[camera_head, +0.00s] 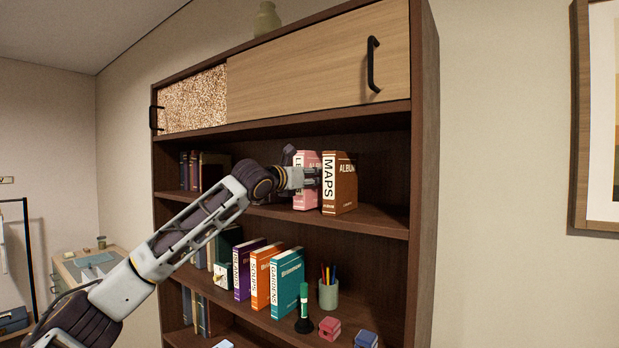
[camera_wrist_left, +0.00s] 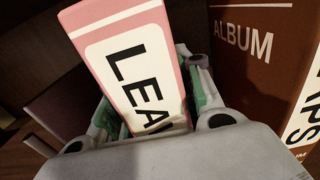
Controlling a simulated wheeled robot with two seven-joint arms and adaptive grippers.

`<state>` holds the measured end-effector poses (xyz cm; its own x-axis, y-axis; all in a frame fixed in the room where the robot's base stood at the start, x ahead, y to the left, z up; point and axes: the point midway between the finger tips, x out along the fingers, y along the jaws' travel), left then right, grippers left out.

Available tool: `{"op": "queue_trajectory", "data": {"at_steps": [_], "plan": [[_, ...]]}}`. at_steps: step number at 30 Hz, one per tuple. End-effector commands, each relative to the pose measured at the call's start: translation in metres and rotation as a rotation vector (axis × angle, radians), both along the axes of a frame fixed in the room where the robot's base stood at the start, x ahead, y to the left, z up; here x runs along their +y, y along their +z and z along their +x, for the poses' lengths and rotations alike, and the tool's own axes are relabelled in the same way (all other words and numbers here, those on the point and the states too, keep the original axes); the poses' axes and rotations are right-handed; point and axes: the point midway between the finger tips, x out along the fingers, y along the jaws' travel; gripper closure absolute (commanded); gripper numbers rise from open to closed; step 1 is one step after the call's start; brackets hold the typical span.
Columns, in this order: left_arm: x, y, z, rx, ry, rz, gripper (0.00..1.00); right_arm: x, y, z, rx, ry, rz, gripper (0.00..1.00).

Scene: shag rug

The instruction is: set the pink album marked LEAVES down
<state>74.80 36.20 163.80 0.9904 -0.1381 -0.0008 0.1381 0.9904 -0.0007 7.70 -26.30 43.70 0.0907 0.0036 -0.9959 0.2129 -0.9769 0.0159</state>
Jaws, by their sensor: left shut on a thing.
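The pink album (camera_head: 311,165) marked LEAVES is at the upper open shelf, just left of the brown MAPS album (camera_head: 340,184). My left gripper (camera_head: 309,179) reaches in from the left and is shut on the pink album. In the left wrist view the pink album (camera_wrist_left: 125,62) shows its white spine label, with "LEA" readable, between the fingers; the rest of the word is hidden by the gripper. The album looks tilted in that view. I cannot tell whether its base touches the shelf. My right gripper is not in view.
The upper shelf (camera_head: 383,219) has bare room to the right of the MAPS album. Dark books (camera_head: 194,171) stand at its left. Below are several colored books, a pencil cup (camera_head: 328,294) and small blocks. A sliding wooden door (camera_head: 320,62) is above.

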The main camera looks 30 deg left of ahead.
Motion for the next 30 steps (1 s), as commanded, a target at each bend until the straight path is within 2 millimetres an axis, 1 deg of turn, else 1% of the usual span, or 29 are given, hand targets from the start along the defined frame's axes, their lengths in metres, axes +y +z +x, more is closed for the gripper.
{"op": "queue_trajectory", "data": {"at_steps": [14,15,19,20,30], "plan": [[0.0,-0.0025,-0.0006,-0.004,-0.001,-0.001,1.0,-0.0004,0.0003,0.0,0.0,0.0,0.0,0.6],[-0.0001,-0.0046,0.0001,0.0,0.0,-0.001,0.62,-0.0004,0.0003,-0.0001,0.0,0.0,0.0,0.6],[-0.0001,-0.0044,0.0,0.0,0.0,-0.001,0.45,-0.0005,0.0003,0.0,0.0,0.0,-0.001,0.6],[-0.0001,-0.0044,0.0,0.0,0.0,-0.001,0.43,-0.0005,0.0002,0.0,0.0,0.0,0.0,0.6],[-0.0002,-0.0037,0.0,0.0,0.0,-0.001,0.43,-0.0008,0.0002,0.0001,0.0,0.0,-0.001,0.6]]}}
